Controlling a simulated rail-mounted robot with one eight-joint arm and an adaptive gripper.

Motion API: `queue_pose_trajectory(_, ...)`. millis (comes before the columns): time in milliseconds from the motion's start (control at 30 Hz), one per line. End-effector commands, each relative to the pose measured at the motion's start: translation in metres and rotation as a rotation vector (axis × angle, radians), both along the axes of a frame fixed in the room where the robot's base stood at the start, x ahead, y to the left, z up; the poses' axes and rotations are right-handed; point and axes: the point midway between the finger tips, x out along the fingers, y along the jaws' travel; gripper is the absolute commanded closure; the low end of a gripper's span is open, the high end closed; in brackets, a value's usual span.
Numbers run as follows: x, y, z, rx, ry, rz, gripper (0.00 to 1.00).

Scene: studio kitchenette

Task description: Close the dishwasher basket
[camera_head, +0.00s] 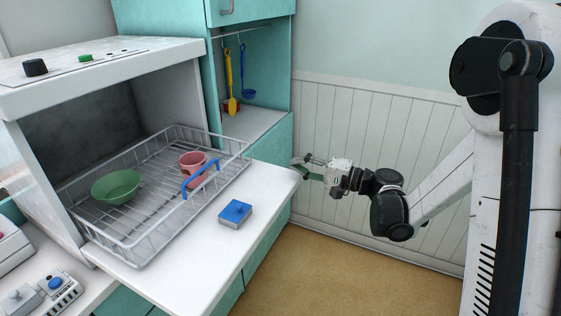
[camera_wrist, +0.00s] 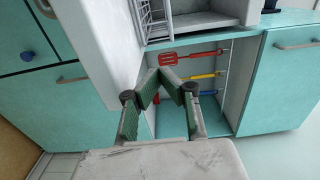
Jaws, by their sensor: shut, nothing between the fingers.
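The dishwasher basket (camera_head: 130,247), a grey wire rack, is slid out of the dishwasher (camera_head: 165,93) over its lowered white door (camera_head: 262,190). Its blue handle (camera_head: 187,181) is on the front side. A green bowl (camera_head: 116,187) and a pink cup (camera_head: 192,162) are in it. Part of the basket (camera_wrist: 154,20) shows at the top of the wrist view. My gripper (camera_head: 298,165) is right of the basket, near the door's far right corner, apart from the handle. In the wrist view my gripper (camera_wrist: 165,77) has its fingertips together, with nothing between them.
A blue-topped block (camera_head: 235,213) lies on the door in front of the basket. A teal cabinet (camera_head: 220,68) with hanging utensils (camera_head: 231,85) stands behind. Floor (camera_head: 320,275) between the door and my body is clear.

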Motion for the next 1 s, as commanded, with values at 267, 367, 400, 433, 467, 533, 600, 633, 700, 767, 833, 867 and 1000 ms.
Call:
queue_pose_trajectory(267,0.023,0.046,-0.001,-0.001,0.0,0.003,1.0)
queue_pose_trajectory(367,0.031,0.062,0.0,-0.001,0.0,0.002,1.0)
queue_pose_trajectory(400,0.034,0.069,-0.001,-0.001,0.0,0.003,1.0)
queue_pose_trajectory(433,0.037,0.074,-0.001,-0.001,0.0,0.003,1.0)
queue_pose_trajectory(467,0.039,0.078,-0.001,-0.001,0.0,0.002,1.0)
queue_pose_trajectory(533,0.044,0.088,-0.001,-0.001,0.0,0.003,1.0)
queue_pose_trajectory(600,0.049,0.096,-0.001,-0.002,0.001,0.001,1.0)
queue_pose_trajectory(633,0.05,0.098,-0.001,-0.002,0.001,0.001,1.0)
queue_pose_trajectory(700,0.053,0.105,0.0,-0.002,0.0,0.001,1.0)
queue_pose_trajectory(767,0.055,0.108,0.0,-0.002,0.0,0.001,1.0)
queue_pose_trajectory(833,0.057,0.11,0.0,-0.002,0.0,0.0,1.0)
queue_pose_trajectory(867,0.057,0.111,0.0,-0.002,0.0,-0.001,1.0)
queue_pose_trajectory(1000,0.058,0.112,0.0,-0.002,0.0,-0.001,1.0)
